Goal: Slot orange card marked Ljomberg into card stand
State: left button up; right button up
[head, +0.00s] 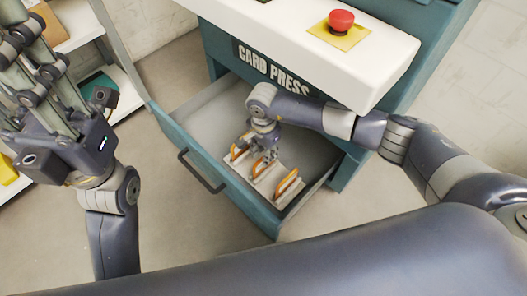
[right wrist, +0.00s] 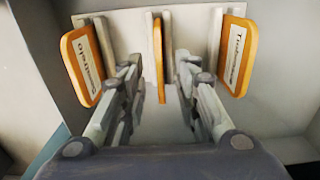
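The card stand (head: 265,176) is a pale rack lying in an open drawer, with three orange cards upright in it. In the right wrist view, the middle orange card (right wrist: 158,62) is edge-on, so its label is hidden. The left card (right wrist: 84,66) and right card (right wrist: 238,56) carry white labels that I cannot read surely; the name Ljomberg is not readable on any card. My right gripper (right wrist: 160,84) reaches down over the stand, its fingers apart on either side of the middle card, with gaps visible. My left gripper (head: 32,38) is raised at the far left, fingers spread and empty.
The teal drawer (head: 222,190) with a dark handle (head: 200,172) is pulled out under the card press (head: 285,35). A red button (head: 341,20) sits on the white top. Shelves (head: 88,28) stand at the left. Drawer walls surround my right gripper.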

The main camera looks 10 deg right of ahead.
jog(key=shift+r, duration=0.1)
notch_tip(320, 180, up, 7)
jog(key=shift+r, duration=0.15)
dwell(0.4)
dwell(0.5)
